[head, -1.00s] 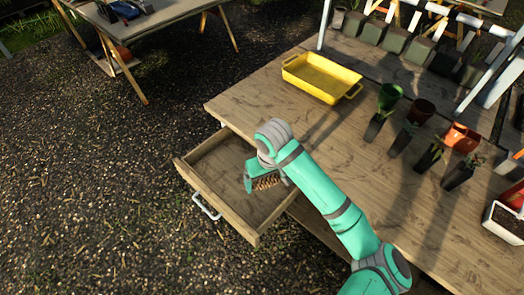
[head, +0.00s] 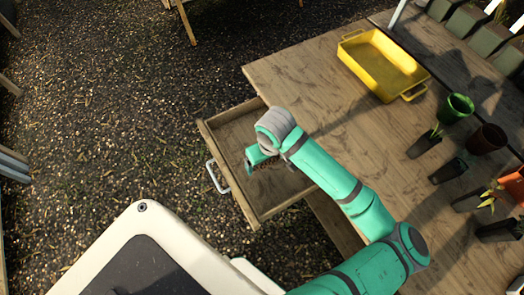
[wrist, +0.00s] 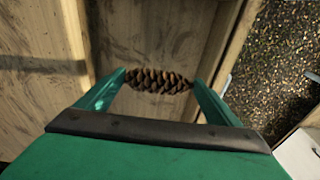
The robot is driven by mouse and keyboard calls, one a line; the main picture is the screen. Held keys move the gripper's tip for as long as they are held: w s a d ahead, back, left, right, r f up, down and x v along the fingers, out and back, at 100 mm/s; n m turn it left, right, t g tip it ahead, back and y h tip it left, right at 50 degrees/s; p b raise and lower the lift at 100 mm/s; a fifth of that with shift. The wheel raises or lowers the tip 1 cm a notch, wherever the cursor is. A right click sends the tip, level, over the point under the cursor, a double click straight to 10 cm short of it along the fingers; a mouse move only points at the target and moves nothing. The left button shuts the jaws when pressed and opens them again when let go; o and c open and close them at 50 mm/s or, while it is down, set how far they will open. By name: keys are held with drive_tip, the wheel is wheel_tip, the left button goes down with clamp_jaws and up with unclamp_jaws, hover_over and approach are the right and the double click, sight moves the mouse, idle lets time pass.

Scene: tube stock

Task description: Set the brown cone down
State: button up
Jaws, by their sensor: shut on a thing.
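The brown cone (wrist: 157,81) is a scaly pine cone, lying crosswise between the two green fingers of my gripper (wrist: 158,84) in the wrist view. The fingers are shut on its two ends. In the head view my gripper (head: 264,160) is over the open wooden drawer (head: 240,130), and the cone is mostly hidden by the arm. The drawer's bare floor shows behind the cone in the wrist view (wrist: 150,35). I cannot tell how far the cone is above that floor.
The drawer sticks out from the wooden table (head: 330,85), with a white handle (head: 217,177) on its front. On the table stand a yellow tray (head: 383,65), a green pot (head: 455,108), a brown pot (head: 487,139) and several dark pots. Gravel lies beyond the drawer.

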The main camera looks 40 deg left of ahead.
drive_tip(key=w+a+f, duration=0.1)
drive_tip(key=a+f, duration=0.1)
drive_tip(key=w+a+f, duration=0.1)
drive_tip(key=a+f, duration=0.1)
drive_tip(key=w+a+f, duration=0.2)
drive_tip(key=f, duration=0.1)
drive_tip(key=shift+a, duration=0.2)
drive_tip(key=shift+w+a+f, duration=0.1)
drive_tip(key=shift+f, duration=1.55)
drive_tip(key=shift+f, duration=0.15)
drive_tip(key=o, duration=1)
wheel_tip(320, 180, up, 12)
drive_tip(key=d, duration=0.1)
drive_tip(key=shift+s+d, duration=0.2)
drive_tip(key=shift+s, duration=0.05)
